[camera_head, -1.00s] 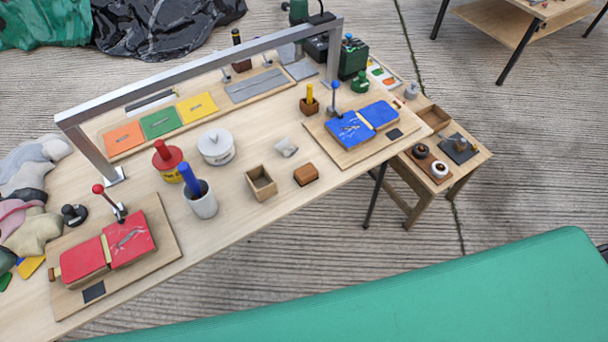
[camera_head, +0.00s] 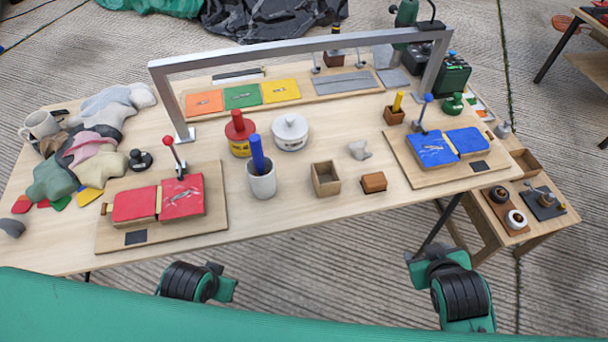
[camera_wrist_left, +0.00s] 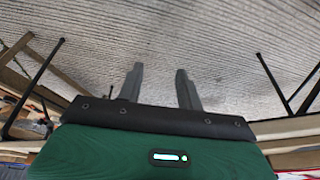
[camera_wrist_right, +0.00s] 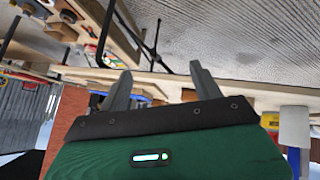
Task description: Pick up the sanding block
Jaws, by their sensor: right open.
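The sanding block appears to be the small brown block (camera_head: 373,182) lying near the table's front edge, right of a square wooden box (camera_head: 325,178). My right gripper (camera_wrist_right: 160,72) is open and empty in its wrist view, its fingers apart with the table edge and concrete floor beyond. In the head view my right arm shows in front of the table at the lower right, apart from the block. My left gripper (camera_wrist_left: 160,70) is open and empty, pointing over bare floor. In the head view my left arm shows at the lower left, in front of the table.
A grey metal arch (camera_head: 300,46) spans the table. A white cup (camera_head: 262,182) with a blue-handled tool, a grey crumpled piece (camera_head: 359,149) and a blue pad board (camera_head: 440,185) stand around the block. A low side stand (camera_head: 515,240) is at the right.

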